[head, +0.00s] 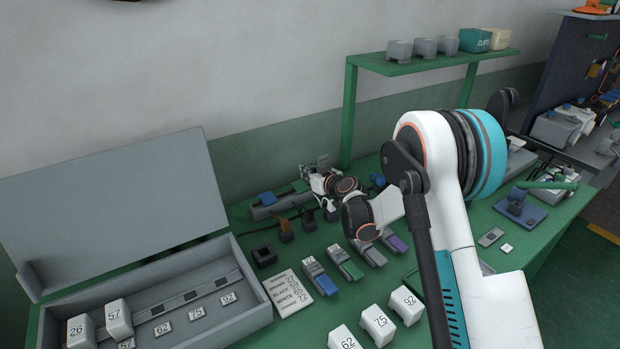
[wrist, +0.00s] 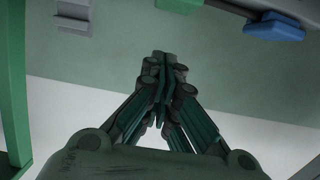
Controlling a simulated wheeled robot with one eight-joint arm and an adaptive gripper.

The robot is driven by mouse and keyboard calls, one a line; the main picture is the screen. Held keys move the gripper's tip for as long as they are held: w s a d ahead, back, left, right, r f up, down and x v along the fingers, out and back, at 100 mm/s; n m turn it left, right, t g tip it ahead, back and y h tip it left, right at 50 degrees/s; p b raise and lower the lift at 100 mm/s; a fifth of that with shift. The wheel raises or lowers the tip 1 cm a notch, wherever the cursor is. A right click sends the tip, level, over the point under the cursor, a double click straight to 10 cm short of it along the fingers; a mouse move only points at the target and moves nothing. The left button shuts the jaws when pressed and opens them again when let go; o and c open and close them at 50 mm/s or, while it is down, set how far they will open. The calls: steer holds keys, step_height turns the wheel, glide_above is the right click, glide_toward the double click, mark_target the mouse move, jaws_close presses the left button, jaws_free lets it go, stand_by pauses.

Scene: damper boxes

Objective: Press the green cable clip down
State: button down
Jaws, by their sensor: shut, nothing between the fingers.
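A small green piece with a grey end (head: 347,264), the likely green cable clip, lies in a row of similar pieces on the green table in the head view. My gripper (head: 308,173) is over the back of the table near the wall, beyond the row and apart from the green piece. In the wrist view its fingers (wrist: 163,58) are together with nothing between them.
Blue (head: 319,276) and purple (head: 395,243) pieces flank the green one. A blue block sits on a grey base (head: 267,210) at the back. An open grey box (head: 250,318) stands left, numbered white blocks (head: 376,323) in front, and a green shelf (head: 430,62) behind.

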steer(key=s+d+f+p, duration=0.1)
steer(key=s+d+f, duration=0.2)
steer(key=s+d, duration=0.2)
steer(key=s, duration=0.2)
steer(key=shift+s+d+f, duration=0.15)
steer(key=shift+s, duration=0.25)
steer(key=s+d+r+m+g+h, duration=0.15)
steer(key=s+d+r, duration=0.25)
steer(key=s+r, duration=0.5)
steer(key=s+d+r+m+g+h, duration=0.15)
steer(key=s+d+r, duration=0.25)
steer(key=s+r, duration=0.45)
steer(key=s+d+m+h, duration=0.1)
steer(key=s+d, duration=0.2)
steer(key=s, duration=0.5)
steer(key=s+d+r+m+g+h, duration=0.1)
steer(key=s+d, duration=0.3)
steer(key=s, duration=0.5)
steer(key=s+d+r+m+g+h, duration=0.1)
steer(key=s+d+h, duration=0.2)
steer(key=s, duration=0.5)
steer(key=shift+s+d+m, duration=0.4)
steer(key=shift+d, duration=0.1)
